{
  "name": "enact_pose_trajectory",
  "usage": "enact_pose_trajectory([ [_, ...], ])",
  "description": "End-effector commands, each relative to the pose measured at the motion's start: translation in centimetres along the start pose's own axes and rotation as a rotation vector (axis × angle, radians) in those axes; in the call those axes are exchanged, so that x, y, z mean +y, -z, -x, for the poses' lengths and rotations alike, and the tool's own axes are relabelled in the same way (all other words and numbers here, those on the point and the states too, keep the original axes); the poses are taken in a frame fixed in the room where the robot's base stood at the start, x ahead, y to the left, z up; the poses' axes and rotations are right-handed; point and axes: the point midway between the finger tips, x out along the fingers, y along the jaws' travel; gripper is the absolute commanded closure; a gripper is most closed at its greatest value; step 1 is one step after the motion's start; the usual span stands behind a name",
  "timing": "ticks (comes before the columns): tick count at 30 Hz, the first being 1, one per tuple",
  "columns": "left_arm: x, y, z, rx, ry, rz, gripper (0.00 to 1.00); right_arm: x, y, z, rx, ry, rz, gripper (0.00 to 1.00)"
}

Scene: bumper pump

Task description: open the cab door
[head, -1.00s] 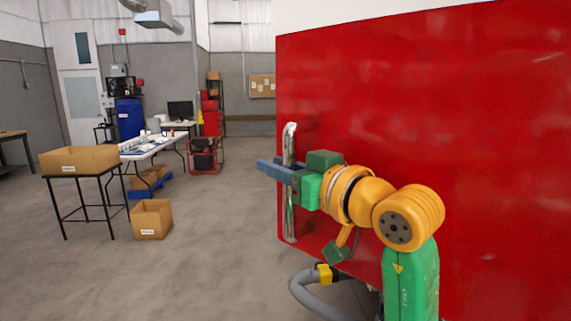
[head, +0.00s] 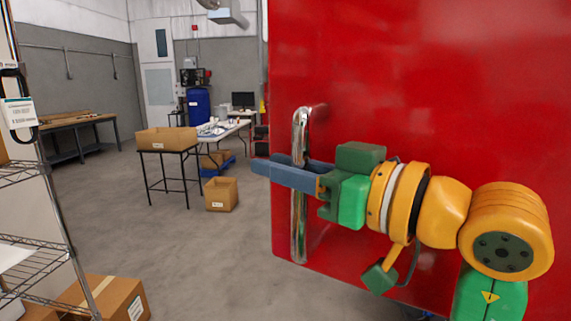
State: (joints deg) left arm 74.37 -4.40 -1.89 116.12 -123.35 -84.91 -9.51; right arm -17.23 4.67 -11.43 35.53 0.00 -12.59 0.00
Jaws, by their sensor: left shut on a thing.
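The red cab door (head: 400,80) fills the right half of the head view. Its left edge stands free, with the workshop showing past it. A vertical chrome handle (head: 299,230) is fixed near that edge. My left gripper (head: 278,170) reaches across the door from the right, and its blue-grey fingers are shut on the handle at about mid height. The fingers hide that part of the handle. The door's hinge side and the cab opening are out of view. My right gripper is not in view.
A wire shelf rack (head: 40,250) stands close at the left, with a cardboard box (head: 115,297) at its foot. Farther back are a black stand with a carton (head: 166,138), a floor carton (head: 221,194) and a workbench (head: 75,122). The middle floor (head: 180,250) is clear.

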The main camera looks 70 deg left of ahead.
Motion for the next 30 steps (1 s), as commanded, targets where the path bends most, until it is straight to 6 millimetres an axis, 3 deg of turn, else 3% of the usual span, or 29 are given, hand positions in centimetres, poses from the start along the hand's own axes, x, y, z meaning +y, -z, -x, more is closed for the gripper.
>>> enact_pose_trajectory([
  [17,-0.54,0.40,0.42,0.012,0.008,0.000,1.00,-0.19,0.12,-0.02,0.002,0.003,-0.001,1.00],
  [18,-0.54,0.39,0.41,0.012,0.008,0.000,0.70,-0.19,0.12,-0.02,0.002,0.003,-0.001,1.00],
  [21,-0.54,0.33,0.40,0.010,0.009,0.000,0.43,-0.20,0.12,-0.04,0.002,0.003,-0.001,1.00],
  [30,-0.52,0.13,0.54,0.006,0.008,-0.001,0.43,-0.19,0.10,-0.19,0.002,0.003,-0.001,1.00],
])
